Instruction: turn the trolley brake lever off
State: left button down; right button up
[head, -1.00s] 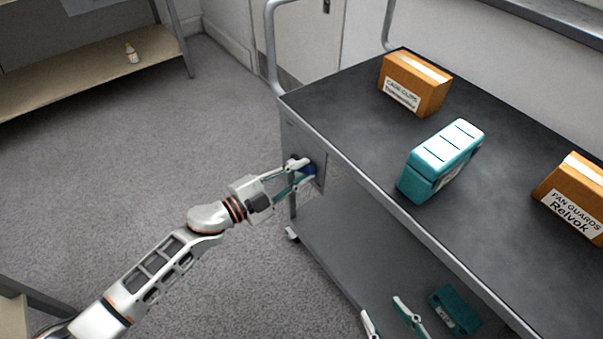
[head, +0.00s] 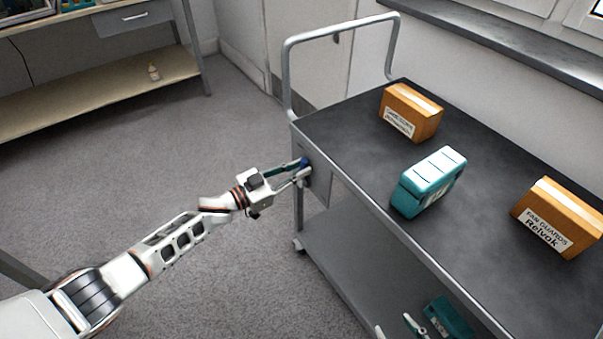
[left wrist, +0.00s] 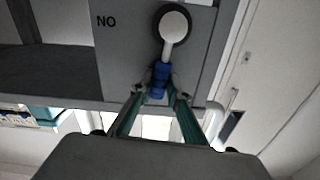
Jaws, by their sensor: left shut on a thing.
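The trolley (head: 330,200) stands at the right of the head view. Its brake lever has a blue grip (head: 304,163) on the near end panel. In the left wrist view the blue grip (left wrist: 159,78) hangs below a round pale pivot (left wrist: 174,27) with a dark ring. The letters "NO" (left wrist: 106,21) show left of the pivot. My left gripper (head: 304,170) is shut on the blue grip, one finger on each side. My right gripper (head: 396,327) shows only its fingertips, apart and empty, at the bottom edge.
On the trolley top are a brown box (head: 411,112), a teal case (head: 429,182) and the "FAN GUARDS" box (head: 560,217). A teal item (head: 449,317) lies on the lower shelf. A bench (head: 100,90) stands at back left. The floor left of the trolley is clear.

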pick_arm(q)
jog(key=shift+w+a+n, duration=0.3)
jog(key=shift+w+n, duration=0.05)
jog(key=shift+n, duration=0.35)
jog(key=c, duration=1.9)
grip_release()
jog(key=v, duration=1.2)
